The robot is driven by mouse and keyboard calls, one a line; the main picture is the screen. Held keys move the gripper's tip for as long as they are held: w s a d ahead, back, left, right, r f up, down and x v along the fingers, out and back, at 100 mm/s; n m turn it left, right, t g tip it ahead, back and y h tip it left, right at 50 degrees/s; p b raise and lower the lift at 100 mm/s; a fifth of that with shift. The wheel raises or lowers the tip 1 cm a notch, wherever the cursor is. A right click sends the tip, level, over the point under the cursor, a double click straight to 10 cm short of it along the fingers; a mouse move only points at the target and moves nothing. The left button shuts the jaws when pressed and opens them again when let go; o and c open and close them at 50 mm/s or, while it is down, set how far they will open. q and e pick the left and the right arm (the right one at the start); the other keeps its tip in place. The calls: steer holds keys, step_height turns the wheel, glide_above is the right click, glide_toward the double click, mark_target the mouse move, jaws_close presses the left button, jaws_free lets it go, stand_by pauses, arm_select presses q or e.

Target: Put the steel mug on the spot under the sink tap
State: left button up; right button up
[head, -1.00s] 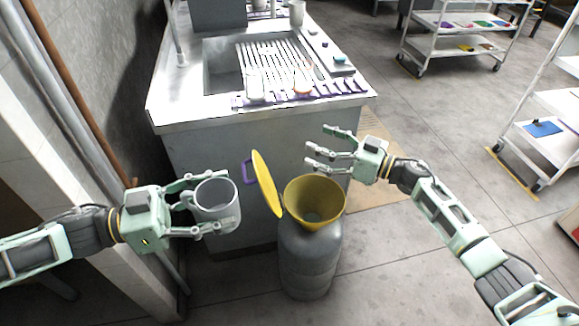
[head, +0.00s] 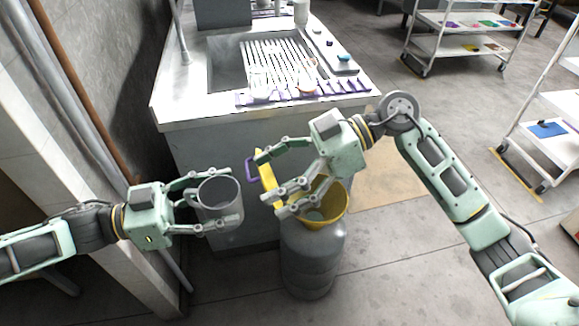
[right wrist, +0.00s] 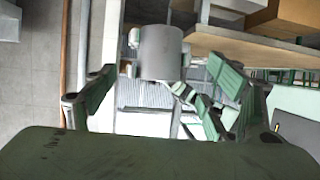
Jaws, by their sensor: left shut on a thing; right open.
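The grey steel mug (head: 217,197) is held in my left gripper (head: 233,196), with fingers on both sides of it, in front of the counter. The mug's open top faces up towards the head camera. My right gripper (head: 268,188) is open and empty, to the right of the mug, with its fingers pointing at it. In the right wrist view the mug (right wrist: 162,52) lies between and beyond the open fingers, apart from them. The sink basin (head: 222,65) is set in the counter, and a thin upright tap pipe (head: 179,35) stands at its left. The tap's outlet is not visible.
A grey cylinder (head: 312,265) with a yellow funnel (head: 333,207) stands below my right gripper. A slatted rack (head: 275,60) covers part of the sink. Purple-edged items line the counter's front (head: 345,87). A pale cup (head: 301,13) stands behind. Shelf trolleys (head: 470,40) are at right.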

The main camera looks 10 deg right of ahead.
mark_target(233, 198)
steer(key=x, duration=0.8)
steer(key=shift+a, duration=0.1)
steer(key=c, duration=1.3)
arm_select(q)
steer(key=o, duration=1.3)
arm_select(e)
steer(key=c, duration=0.3)
